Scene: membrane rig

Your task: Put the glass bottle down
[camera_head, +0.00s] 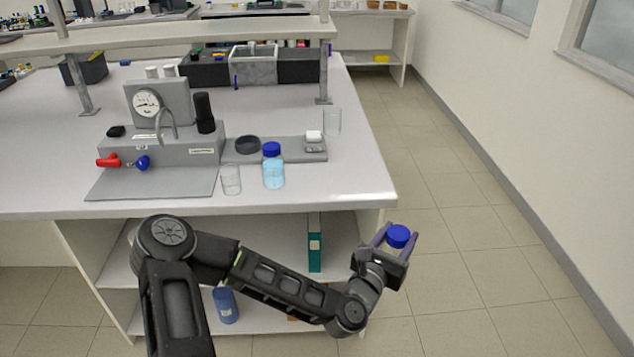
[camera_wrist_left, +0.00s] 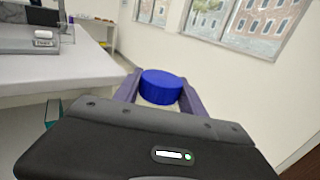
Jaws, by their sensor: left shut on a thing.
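My left gripper (camera_head: 392,243) is shut on a glass bottle with a blue cap (camera_head: 398,236). It holds the bottle over the floor, just right of the bench's front right corner. In the left wrist view the blue cap (camera_wrist_left: 161,86) sits between the two purple fingers, and most of the bottle below it is hidden. A second bottle (camera_head: 273,172) with a blue cap and light blue liquid stands on the bench near its front edge. My right gripper does not show.
The bench (camera_head: 340,190) carries a grey rig with a gauge (camera_head: 148,103), a glass beaker (camera_head: 231,180) and another beaker (camera_head: 332,121) at the right. The bench's front right corner is clear.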

